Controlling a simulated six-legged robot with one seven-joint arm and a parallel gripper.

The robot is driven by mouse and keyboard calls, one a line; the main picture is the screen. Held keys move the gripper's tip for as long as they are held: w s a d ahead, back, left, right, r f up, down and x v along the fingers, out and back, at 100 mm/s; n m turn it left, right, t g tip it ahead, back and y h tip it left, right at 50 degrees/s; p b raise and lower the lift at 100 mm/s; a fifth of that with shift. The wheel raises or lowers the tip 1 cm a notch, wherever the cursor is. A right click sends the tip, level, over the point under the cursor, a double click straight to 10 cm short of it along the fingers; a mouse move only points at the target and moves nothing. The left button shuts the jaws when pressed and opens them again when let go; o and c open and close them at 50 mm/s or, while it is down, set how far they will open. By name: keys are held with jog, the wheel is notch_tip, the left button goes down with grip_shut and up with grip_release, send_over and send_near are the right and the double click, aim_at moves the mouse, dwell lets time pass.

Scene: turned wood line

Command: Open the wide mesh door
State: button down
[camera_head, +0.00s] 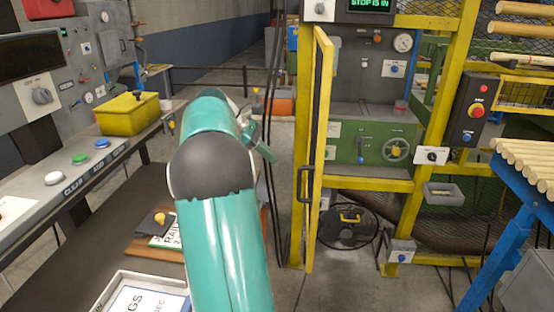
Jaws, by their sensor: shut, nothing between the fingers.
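The wide mesh door (319,150) is a tall yellow-framed panel. It shows nearly edge-on at the left side of the yellow machine frame, so its mesh can hardly be made out. It appears to stand swung out, with the machine front to its right uncovered. Its black bar handle (303,185) is on the left face. My gripper (268,153) is at the far end of my teal arm, left of the door and apart from the handle. The fingers look shut and empty; my arm partly hides the gripper.
Behind the opening are a green panel with a handwheel (396,150) and a round black floor item (347,226). A control bench with a yellow box (127,113) is at left. A blue-legged rack of wooden rods (527,164) is at right. Black cables hang left of the door.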

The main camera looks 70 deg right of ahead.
aim_at(299, 173)
jog(key=x, duration=0.3)
jog(key=s+r+x, duration=0.1)
jog(key=x, duration=0.6)
jog(key=shift+s+d+r, duration=0.15)
jog(key=shift+s+r, duration=0.05)
jog(key=shift+s+d, duration=0.15)
jog(key=shift+s, duration=0.4)
jog(key=s+d+n+h, duration=0.1)
jog(key=s+d, duration=0.2)
jog(key=s, duration=0.7)
jog(key=shift+d, duration=0.2)
jog(key=w+a+f+v, duration=0.1)
jog(key=a+v, duration=0.1)
jog(key=v, duration=1)
jog(key=shift+w+a, duration=0.15)
jog(key=shift+a, duration=0.15)
